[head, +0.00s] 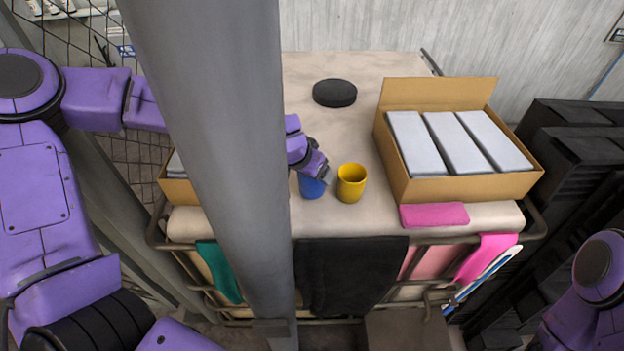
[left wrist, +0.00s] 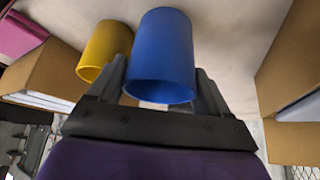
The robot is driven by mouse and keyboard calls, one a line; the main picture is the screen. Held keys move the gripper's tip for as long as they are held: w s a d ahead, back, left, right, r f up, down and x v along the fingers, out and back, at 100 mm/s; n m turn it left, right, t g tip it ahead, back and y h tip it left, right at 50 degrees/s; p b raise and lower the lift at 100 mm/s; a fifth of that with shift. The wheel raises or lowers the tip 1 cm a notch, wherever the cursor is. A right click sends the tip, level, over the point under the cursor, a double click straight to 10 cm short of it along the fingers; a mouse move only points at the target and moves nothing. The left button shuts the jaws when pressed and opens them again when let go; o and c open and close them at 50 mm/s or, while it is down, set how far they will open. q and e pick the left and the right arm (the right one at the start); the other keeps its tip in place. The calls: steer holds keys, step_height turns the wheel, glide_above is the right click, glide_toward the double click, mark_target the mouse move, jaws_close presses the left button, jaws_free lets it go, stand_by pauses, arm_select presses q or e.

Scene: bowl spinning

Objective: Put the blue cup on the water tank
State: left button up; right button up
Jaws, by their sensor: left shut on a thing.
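The blue cup (head: 311,187) is near the front of the table, partly hidden by my left gripper (head: 318,176) in the head view. In the left wrist view the blue cup (left wrist: 160,60) sits between the two fingers of my left gripper (left wrist: 160,88), which is shut on it. A yellow cup (head: 351,183) stands just right of the blue cup; it also shows in the left wrist view (left wrist: 104,50). A black round disc (head: 335,93) lies farther back on the table. I cannot pick out a water tank for sure. My right gripper is out of view.
An open cardboard box (head: 455,188) with grey-white packs stands at the right of the table (head: 300,75). A pink cloth (head: 434,215) lies before it. A grey post (head: 215,150) blocks part of the view. The table is clear around the disc.

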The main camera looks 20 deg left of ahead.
arm_select(q)
step_height(320, 180, down, 3)
steer(key=shift+r+b, duration=0.1)
steer(key=shift+b, duration=0.2)
steer(key=shift+a, duration=0.1)
steer(key=shift+s, duration=0.1)
steer(key=o, duration=1.1)
steer(key=p+v, duration=0.1)
steer(key=v, duration=0.6)
steer(key=shift+s+r+p, duration=0.15)
steer(key=shift+r+p, duration=0.1)
steer(key=shift+p, duration=0.1)
